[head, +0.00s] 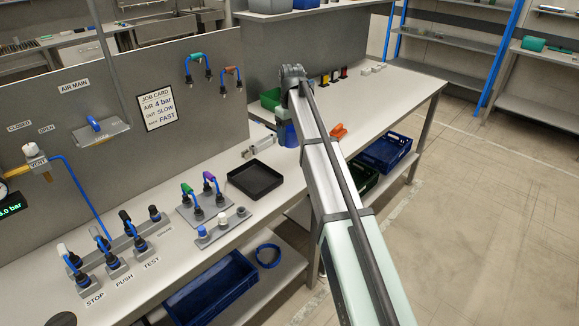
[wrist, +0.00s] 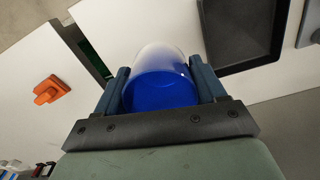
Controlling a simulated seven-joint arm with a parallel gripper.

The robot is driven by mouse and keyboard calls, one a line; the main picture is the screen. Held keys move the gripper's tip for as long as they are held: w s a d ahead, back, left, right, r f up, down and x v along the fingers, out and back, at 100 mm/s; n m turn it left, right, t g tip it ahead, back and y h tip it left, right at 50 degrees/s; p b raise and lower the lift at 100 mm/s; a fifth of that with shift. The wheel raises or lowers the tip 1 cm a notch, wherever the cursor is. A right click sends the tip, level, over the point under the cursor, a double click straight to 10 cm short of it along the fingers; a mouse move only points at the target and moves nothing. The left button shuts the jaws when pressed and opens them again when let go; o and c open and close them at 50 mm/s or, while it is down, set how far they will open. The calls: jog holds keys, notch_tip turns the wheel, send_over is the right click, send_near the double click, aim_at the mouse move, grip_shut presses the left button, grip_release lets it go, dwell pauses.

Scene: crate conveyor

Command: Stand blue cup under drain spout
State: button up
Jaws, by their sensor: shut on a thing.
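My gripper (wrist: 160,100) is shut on the blue cup (wrist: 162,88), with one finger on each side of it in the wrist view. The far part of the cup looks pale and the near part deep blue. In the head view the blue cup (head: 287,133) shows only partly, beside my arm above the bench. I cannot tell whether it touches the bench. No drain spout can be made out for certain. A grey fitting (head: 258,146) sits on the bench left of the cup, near the back panel.
A black tray (head: 255,180) lies on the bench left of my arm. Hose fittings (head: 203,204) stand further left. The bench beyond the orange object is mostly clear.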

aim_at(290, 165)
jog(key=shift+w+a+n, duration=0.25)
jog(key=shift+w+n, duration=0.35)
jog(key=shift+n, duration=0.3)
jog(key=shift+f, duration=5.05)
jog(key=o, duration=1)
jog(key=shift+f, duration=0.1)
notch_tip(290, 165, up, 12)
jog(key=shift+r, duration=0.15)
